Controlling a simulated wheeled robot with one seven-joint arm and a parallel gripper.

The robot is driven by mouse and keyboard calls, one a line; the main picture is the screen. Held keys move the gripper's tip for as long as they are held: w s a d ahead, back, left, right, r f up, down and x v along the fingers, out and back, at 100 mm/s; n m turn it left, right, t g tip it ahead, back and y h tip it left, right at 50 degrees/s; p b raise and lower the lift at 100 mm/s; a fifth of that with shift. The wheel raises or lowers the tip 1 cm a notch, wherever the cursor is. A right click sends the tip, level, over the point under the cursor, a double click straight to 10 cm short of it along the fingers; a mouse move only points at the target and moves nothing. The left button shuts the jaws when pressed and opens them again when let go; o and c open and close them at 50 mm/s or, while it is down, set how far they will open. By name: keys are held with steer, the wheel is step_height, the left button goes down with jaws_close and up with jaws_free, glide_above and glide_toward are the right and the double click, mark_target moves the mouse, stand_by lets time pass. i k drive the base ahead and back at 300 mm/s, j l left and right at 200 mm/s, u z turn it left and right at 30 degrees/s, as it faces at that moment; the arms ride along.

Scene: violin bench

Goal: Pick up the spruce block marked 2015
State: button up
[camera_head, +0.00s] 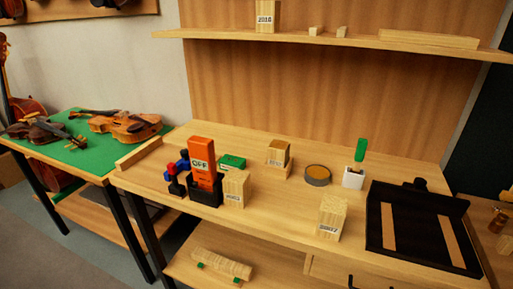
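Several light wooden blocks with white labels are in view. One block (236,188) stands upright on the bench right of the orange piece. Another block (279,153) stands farther back, near the middle, and seems to rest on a wooden base. A third block (332,216) stands near the front edge, left of the black tray. The labels on these three are too small to read surely. A fourth block (266,18) on the upper shelf has a label that looks like 2016 or 2018. I cannot tell which block is 2015. My gripper is not in view.
An orange piece marked OFF (201,157) stands in a black holder beside the front-left block. A round tin (318,176), a white cup (353,178) with a green-topped item and a black tray (378,232) are on the bench. Violins lie on a green-topped table (62,156).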

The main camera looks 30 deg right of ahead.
mark_target(278, 155)
steer(key=i+j+z, duration=0.1)
steer(key=i+j, duration=0.85)
steer(key=i, duration=0.15)
steer(key=z, duration=0.4)
steer(key=j+z, duration=0.1)
steer(key=z, duration=0.3)
steer(key=i+z, duration=0.1)
steer(key=z, duration=0.35)
steer(key=j+z, duration=0.15)
steer(key=z, duration=0.65)
